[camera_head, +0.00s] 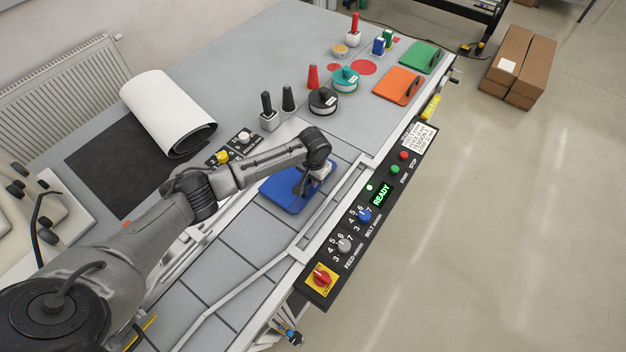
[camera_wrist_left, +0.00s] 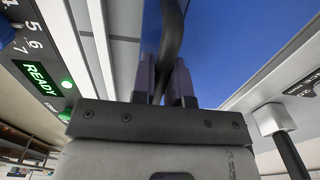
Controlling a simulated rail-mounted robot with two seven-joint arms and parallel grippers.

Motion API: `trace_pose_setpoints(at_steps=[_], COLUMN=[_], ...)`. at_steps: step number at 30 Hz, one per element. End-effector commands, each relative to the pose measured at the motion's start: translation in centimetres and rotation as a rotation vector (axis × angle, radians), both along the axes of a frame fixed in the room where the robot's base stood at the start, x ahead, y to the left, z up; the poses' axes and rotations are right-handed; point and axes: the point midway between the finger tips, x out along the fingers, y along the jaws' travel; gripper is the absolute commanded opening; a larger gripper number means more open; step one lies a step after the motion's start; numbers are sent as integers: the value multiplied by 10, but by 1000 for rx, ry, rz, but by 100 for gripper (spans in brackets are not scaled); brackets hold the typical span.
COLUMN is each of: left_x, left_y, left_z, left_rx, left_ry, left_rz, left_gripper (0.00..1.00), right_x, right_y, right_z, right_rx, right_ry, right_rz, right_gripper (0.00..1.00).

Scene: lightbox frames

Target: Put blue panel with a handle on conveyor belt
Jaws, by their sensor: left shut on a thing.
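The blue panel (camera_head: 285,192) is at the middle of the head view, over or on the grey segmented conveyor belt (camera_head: 235,265). I cannot tell whether it touches the belt. My left gripper (camera_head: 303,186) is above the panel and partly hides it. In the left wrist view the panel's blue underside or face (camera_wrist_left: 228,40) fills the upper right, and the dark handle (camera_wrist_left: 170,45) runs between the fingers of the left gripper (camera_wrist_left: 165,80), which is shut on it. My right gripper does not show.
A control box with a green READY display (camera_head: 381,194) and knobs runs along the belt's right side. A metal rail (camera_head: 335,205) lies beside the panel. An orange panel (camera_head: 398,86) and a green panel (camera_head: 421,57) lie at the back right. A white roll (camera_head: 165,110) lies at the left.

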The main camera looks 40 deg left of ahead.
Motion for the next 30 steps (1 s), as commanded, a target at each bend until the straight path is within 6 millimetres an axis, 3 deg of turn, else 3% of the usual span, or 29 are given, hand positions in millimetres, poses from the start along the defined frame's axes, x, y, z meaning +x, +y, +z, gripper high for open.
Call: trace_pose_setpoints(at_steps=[3,12,13,20,30], left_x=[0,0,0,0,0], left_y=[1,1,1,0,0], left_z=[-12,-13,-14,-14,-9], left_rx=[1,1,1,1,0], left_ry=[-1,-1,0,0,-2], left_rz=[2,1,1,1,0], left_gripper=[0,0,16,38,40], right_x=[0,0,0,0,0], right_y=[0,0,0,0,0], right_z=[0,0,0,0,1], right_rx=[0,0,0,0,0], right_ry=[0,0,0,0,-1], right_rz=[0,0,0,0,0], right_gripper=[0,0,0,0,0])
